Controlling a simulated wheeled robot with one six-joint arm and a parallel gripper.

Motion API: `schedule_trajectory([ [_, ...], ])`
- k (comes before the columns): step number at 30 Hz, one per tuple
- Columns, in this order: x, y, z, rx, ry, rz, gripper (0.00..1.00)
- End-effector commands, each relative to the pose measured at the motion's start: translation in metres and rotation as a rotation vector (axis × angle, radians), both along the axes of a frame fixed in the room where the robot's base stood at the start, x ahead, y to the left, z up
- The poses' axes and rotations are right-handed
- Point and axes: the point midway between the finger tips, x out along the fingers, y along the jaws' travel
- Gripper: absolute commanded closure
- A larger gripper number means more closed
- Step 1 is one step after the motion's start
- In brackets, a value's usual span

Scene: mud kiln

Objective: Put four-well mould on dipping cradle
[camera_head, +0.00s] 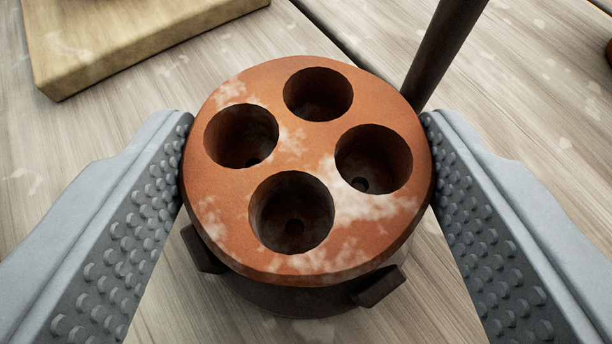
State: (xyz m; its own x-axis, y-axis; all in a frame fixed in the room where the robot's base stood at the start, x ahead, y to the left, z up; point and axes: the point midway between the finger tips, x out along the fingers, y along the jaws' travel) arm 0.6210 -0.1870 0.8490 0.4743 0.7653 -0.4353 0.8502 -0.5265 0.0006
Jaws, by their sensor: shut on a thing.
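The four-well mould (293,148) is a round, orange-brown clay block with pale chalky patches. Its wells face up, and small dark holes show in the bottoms of some. My gripper (307,125) is shut on the mould, with one grey studded finger on its left side and one on its right. Directly under the mould is a dark round piece with short lugs (380,287), which looks like the dipping cradle. A dark rod (442,50) rises behind the mould at the right. The mould hides most of the cradle, and I cannot tell whether they touch.
All this is over a pale, worn plank surface (110,120) with a dark seam between boards. A thick wooden board (150,32) lies at the top left. A reddish-brown thing, mostly cut off, shows at the right edge (609,52).

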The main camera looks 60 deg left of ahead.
Motion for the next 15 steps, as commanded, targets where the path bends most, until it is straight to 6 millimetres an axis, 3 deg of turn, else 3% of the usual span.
schedule_trajectory([
  [6,0.0001,-0.0001,-0.0022,0.0,0.001,0.0,0.67],
  [7,0.0,0.0,-0.0026,0.0,0.001,0.0,0.36],
  [10,0.0,-0.0001,-0.0023,0.0,0.0,0.0,0.16],
  [15,0.0,-0.0001,-0.0023,0.0,0.0,0.0,0.16],
])
